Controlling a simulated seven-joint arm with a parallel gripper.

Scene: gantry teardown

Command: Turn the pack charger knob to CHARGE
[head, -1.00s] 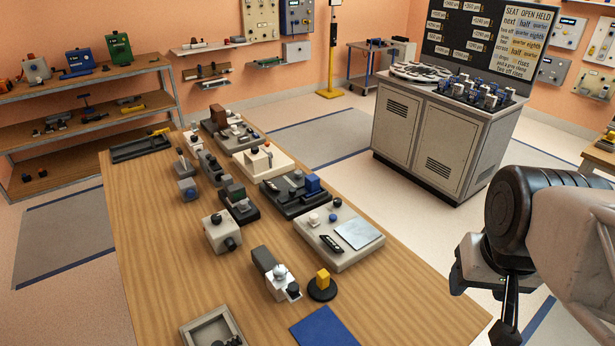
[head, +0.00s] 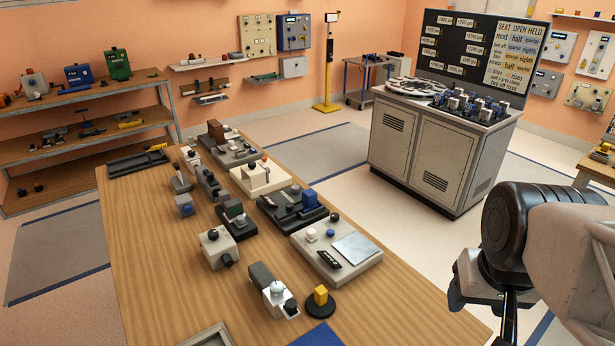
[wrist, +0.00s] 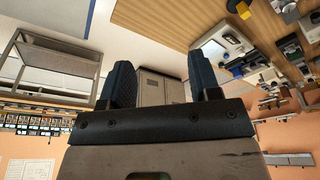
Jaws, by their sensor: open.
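I cannot tell which fixture is the pack charger; no CHARGE label is readable. A blue wall box (head: 293,32) with a small display and controls hangs on the back wall. A beige control panel (head: 256,35) with several controls hangs left of it. Their knobs are too small to read. My gripper (wrist: 160,88) is open in the wrist view, with two dark fingers apart and nothing between them. In the head view my arm is at the right, beside the bench and far from both panels.
The wooden bench (head: 150,240) carries several fixtures, among them a yellow block on a black disc (head: 320,307). A grey cabinet (head: 435,150) stands behind it. A shelf rack (head: 80,130) is at the left. More panels (head: 542,80) hang on the right wall. Floor between bench and cabinet is clear.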

